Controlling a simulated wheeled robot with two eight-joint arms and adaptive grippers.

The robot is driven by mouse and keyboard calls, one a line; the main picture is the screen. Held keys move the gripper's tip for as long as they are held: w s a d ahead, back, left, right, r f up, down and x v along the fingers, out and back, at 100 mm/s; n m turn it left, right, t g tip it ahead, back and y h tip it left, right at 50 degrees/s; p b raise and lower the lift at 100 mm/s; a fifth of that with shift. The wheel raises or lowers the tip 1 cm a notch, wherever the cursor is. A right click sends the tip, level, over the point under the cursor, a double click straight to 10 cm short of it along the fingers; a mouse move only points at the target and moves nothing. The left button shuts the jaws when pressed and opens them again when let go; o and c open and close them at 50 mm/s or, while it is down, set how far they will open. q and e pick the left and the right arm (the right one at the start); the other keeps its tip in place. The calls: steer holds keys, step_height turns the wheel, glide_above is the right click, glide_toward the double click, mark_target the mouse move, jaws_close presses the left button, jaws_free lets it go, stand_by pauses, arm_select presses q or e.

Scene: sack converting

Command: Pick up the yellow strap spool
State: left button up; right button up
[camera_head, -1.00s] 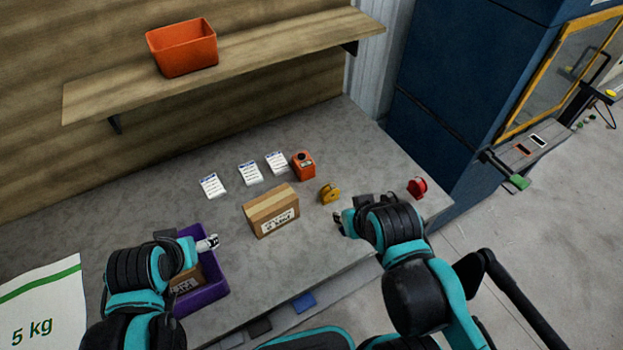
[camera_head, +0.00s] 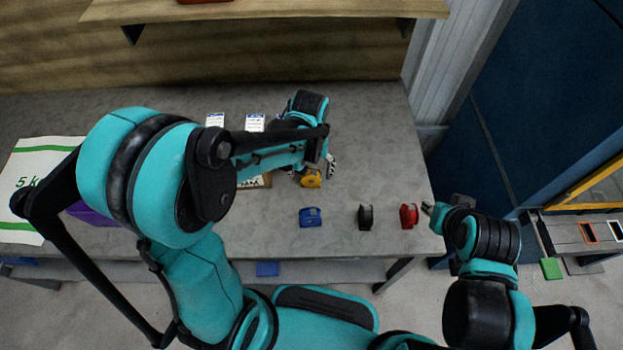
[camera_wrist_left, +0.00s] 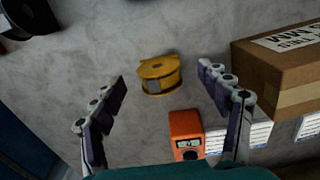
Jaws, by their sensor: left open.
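The yellow strap spool (camera_head: 311,179) lies on the grey table, partly covered by my left gripper (camera_head: 318,170) in the head view. In the left wrist view the yellow spool (camera_wrist_left: 158,76) shows in the gap between the two spread fingers of my left gripper (camera_wrist_left: 162,77). The fingers are open and empty, and no contact with the spool shows. My right gripper (camera_head: 429,208) is at the table's right edge, close to a red spool (camera_head: 408,216). Its jaws are too small to read.
A blue spool (camera_head: 311,217) and a black spool (camera_head: 365,217) stand nearer the front edge. In the left wrist view an orange device (camera_wrist_left: 186,133), white labels (camera_wrist_left: 252,134) and a cardboard box (camera_wrist_left: 280,73) are close by. A shelf (camera_head: 270,10) hangs above the back.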

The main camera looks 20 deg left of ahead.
mark_target(311, 187)
arm_select(q)
steer(key=shift+f, duration=0.55)
step_height(311, 187, down, 5)
steer(key=b, duration=0.3)
steer(key=shift+d+r, duration=0.1)
steer(key=shift+r, duration=0.15)
steer(key=shift+c, duration=0.3)
steer(key=c, duration=1.2)
